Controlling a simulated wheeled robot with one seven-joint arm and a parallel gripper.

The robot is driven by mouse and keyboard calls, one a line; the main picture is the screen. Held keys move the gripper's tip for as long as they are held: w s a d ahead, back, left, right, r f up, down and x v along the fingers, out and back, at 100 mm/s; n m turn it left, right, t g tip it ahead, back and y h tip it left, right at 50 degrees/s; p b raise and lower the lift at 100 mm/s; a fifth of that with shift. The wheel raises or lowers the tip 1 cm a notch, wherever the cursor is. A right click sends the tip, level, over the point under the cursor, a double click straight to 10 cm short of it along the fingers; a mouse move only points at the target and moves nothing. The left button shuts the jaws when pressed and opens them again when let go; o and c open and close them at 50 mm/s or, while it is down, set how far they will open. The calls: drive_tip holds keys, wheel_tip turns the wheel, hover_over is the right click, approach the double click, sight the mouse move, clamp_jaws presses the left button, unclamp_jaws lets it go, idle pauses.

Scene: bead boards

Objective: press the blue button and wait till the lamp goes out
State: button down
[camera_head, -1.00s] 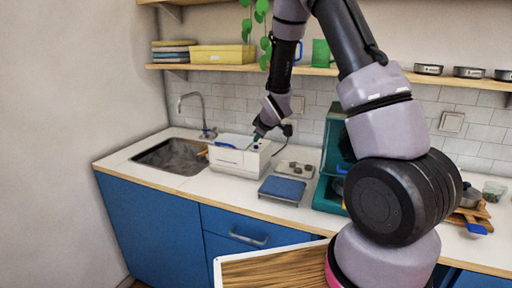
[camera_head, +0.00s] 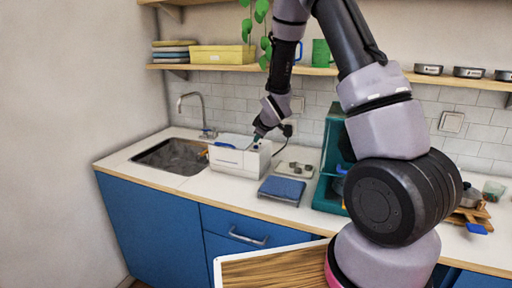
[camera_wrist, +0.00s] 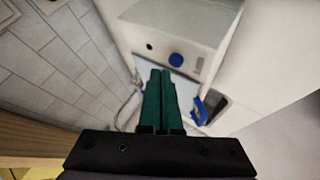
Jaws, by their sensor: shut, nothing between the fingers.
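A white box-shaped appliance (camera_head: 232,160) stands on the counter right of the sink; it also shows in the wrist view (camera_wrist: 185,22). The blue button (camera_wrist: 176,59) is round and sits on its pale face. A small dark round spot (camera_wrist: 150,46) lies left of the button; I cannot tell whether it is the lamp, and no lit lamp shows. My gripper (camera_wrist: 161,73) has green fingers, shut and empty, with tips just short of the button in the picture. I cannot tell whether they touch it. In the head view my gripper (camera_head: 257,140) is at the box's top right.
A blue-topped scale-like pad (camera_head: 283,188) and a grey tray with small dark pieces (camera_head: 295,169) lie right of the box. A teal machine (camera_head: 332,165) stands further right. The sink (camera_head: 172,156) and tap are to the left. A blue piece (camera_wrist: 200,108) shows near my fingers.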

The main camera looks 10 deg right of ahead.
sight(258, 149)
drive_tip(key=shift+f, duration=0.35)
drive_tip(key=shift+f, duration=0.4)
idle(0.5)
drive_tip(key=shift+r, duration=0.85)
drive_tip(key=shift+r, duration=0.1)
drive_tip(key=shift+r, duration=2.4)
